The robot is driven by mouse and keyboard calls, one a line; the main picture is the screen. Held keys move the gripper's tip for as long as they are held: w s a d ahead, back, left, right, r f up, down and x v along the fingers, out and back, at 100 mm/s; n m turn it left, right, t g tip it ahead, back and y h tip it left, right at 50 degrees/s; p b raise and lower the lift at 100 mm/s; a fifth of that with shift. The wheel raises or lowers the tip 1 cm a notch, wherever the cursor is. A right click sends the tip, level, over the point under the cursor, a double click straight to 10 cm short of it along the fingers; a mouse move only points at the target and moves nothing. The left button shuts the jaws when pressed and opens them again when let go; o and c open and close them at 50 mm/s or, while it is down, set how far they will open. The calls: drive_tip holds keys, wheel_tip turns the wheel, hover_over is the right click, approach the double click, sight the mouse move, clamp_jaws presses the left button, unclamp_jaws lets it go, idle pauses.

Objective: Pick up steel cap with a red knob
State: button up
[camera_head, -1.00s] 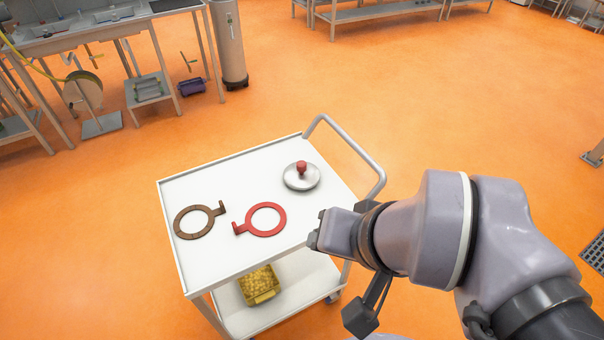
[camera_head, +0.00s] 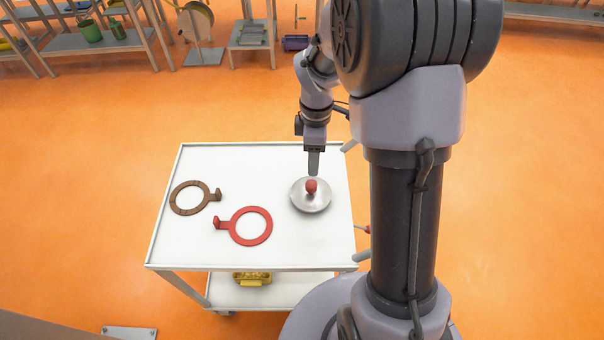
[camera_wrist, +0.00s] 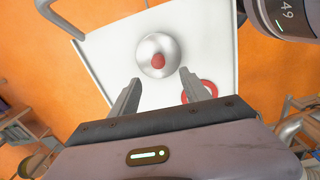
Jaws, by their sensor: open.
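The steel cap (camera_head: 302,204) is a round, shiny disc with a red knob (camera_head: 311,186) on top. It lies on the right part of the white cart's top tray (camera_head: 250,161). My gripper (camera_head: 314,172) points down just behind and above the cap, apart from it as far as I can tell. In the wrist view my gripper (camera_wrist: 158,90) has its two fingers spread with nothing between them. The steel cap (camera_wrist: 150,44) and its red knob (camera_wrist: 158,60) lie beyond the fingertips there, roughly centred between them.
A red ring with a handle (camera_head: 264,238) and a brown ring with a handle (camera_head: 176,206) lie left of the cap. A yellow container (camera_head: 252,278) sits on the lower shelf. The cart's handle rail (camera_wrist: 62,18) shows in the wrist view.

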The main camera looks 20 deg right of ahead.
sight(312, 183)
wheel_tip(312, 183, down, 8)
drive_tip(key=shift+r+b, duration=0.1)
drive_tip(key=shift+b, duration=1.15)
drive_tip(key=f+b, duration=0.2)
drive_tip(key=f, duration=0.1)
drive_tip(key=f+b, duration=0.1)
drive_tip(key=f, duration=0.1)
drive_tip(key=shift+w+f, duration=0.15)
drive_tip(key=shift+w, duration=0.15)
drive_tip(key=shift+c, duration=1)
clamp_jaws()
